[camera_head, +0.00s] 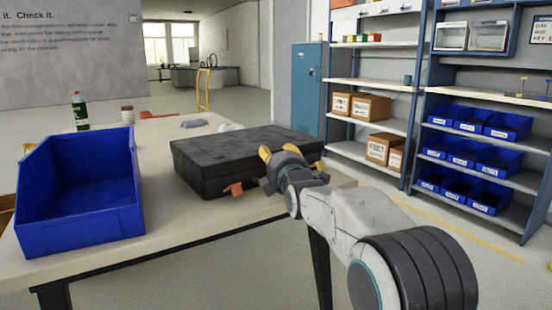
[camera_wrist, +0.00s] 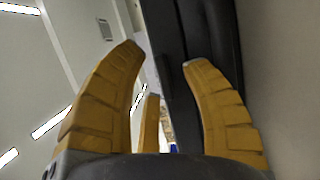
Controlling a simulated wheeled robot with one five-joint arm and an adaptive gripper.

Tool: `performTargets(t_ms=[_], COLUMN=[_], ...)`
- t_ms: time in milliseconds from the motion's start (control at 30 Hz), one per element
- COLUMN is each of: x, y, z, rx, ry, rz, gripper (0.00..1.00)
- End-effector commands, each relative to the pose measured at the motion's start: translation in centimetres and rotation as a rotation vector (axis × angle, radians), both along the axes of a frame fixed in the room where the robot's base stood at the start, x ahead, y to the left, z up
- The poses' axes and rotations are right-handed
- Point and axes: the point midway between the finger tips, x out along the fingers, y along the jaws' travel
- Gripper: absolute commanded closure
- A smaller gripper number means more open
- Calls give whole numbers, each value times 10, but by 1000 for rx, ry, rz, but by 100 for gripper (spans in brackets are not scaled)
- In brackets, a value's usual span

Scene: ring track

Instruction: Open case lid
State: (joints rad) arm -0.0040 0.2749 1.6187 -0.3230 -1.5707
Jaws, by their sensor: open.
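The case (camera_head: 235,157) is black and lies flat on the table with its lid down. An orange latch (camera_head: 233,189) shows on its front side. My gripper (camera_head: 275,155) is at the right part of the case's front, its yellow fingers up at about lid height. In the wrist view my gripper (camera_wrist: 168,62) has its yellow fingers spread apart. A dark edge of the case (camera_wrist: 183,105) runs between and behind the fingers. I cannot tell whether the fingers touch the case. My arm hides the case's front right part.
A blue open bin (camera_head: 80,195) stands on the table (camera_head: 170,215) at the left. A green bottle (camera_head: 80,112) and a small jar (camera_head: 127,115) stand at the back. Shelves with blue bins (camera_head: 480,155) and cardboard boxes (camera_head: 360,106) stand beyond the table at the right.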

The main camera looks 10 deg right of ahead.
Motion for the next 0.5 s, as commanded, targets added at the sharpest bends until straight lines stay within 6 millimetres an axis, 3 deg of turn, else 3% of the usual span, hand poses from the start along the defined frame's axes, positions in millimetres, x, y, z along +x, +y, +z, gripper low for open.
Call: performTargets(t_ms=[167,500], x=[0,0], y=[0,0], z=[0,0], rx=[0,0], ry=[0,0], rz=[0,0], gripper=[56,87])
